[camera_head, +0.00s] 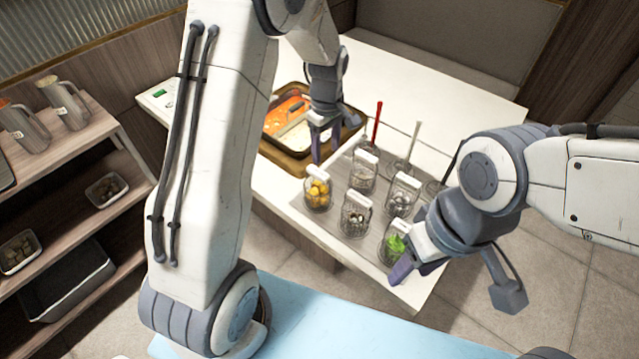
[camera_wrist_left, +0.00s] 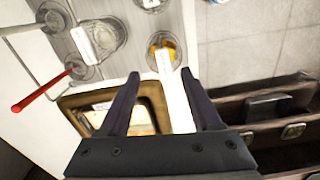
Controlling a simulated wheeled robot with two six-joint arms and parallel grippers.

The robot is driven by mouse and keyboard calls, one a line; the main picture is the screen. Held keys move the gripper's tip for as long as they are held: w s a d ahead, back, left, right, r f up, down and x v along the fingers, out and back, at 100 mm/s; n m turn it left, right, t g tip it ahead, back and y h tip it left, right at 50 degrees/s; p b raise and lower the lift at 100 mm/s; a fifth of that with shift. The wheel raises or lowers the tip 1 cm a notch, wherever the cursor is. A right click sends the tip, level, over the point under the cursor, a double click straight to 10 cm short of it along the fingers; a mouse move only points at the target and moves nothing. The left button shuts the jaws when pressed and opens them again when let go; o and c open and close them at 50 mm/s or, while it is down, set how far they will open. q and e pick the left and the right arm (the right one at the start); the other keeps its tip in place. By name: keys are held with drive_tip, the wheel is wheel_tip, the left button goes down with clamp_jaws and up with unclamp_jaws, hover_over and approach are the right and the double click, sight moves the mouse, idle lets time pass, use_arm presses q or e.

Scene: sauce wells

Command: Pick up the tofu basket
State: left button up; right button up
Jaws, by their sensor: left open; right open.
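A wire basket of golden-yellow pieces (camera_head: 318,195), which looks like the tofu basket, stands at the left of the grey rack with its white handle up. It also shows in the left wrist view (camera_wrist_left: 158,45), with its handle just ahead of and between my fingertips. My left gripper (camera_head: 322,148) is open and empty, above and behind this basket; its fingers also show in the left wrist view (camera_wrist_left: 160,76). My right gripper (camera_head: 414,262) is open beside the basket of green leaves (camera_head: 397,243), at the front right of the rack.
Several other wire baskets, such as one of dark pieces (camera_head: 355,216), stand close by. A red-handled ladle (camera_head: 377,122) rises behind them. A brown-rimmed tray (camera_head: 292,166) lies behind left. Wooden shelves (camera_head: 130,185) stand at the left.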

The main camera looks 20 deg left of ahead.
sight(318, 172)
use_arm(q)
drive_tip(key=shift+w+a+f+n, duration=0.25)
drive_tip(key=shift+a+f+n, duration=0.05)
drive_tip(key=shift+a+f, duration=0.2)
drive_tip(key=shift+w+a+f+n, duration=0.25)
drive_tip(key=shift+a+f+n, duration=0.05)
drive_tip(key=shift+a+f, duration=0.2)
wheel_tip(318, 172, down, 4)
drive_tip(key=shift+r+p, duration=0.15)
drive_tip(key=shift+p, duration=0.3)
drive_tip(key=f, duration=0.1)
drive_tip(key=f+p, duration=0.1)
drive_tip(key=f, duration=0.1)
drive_tip(key=f+p, duration=0.1)
drive_tip(key=shift+s+a+f, duration=0.1)
drive_tip(key=shift+s+f, duration=0.2)
drive_tip(key=shift+f, duration=0.6)
drive_tip(key=shift+w, duration=0.1)
clamp_jaws()
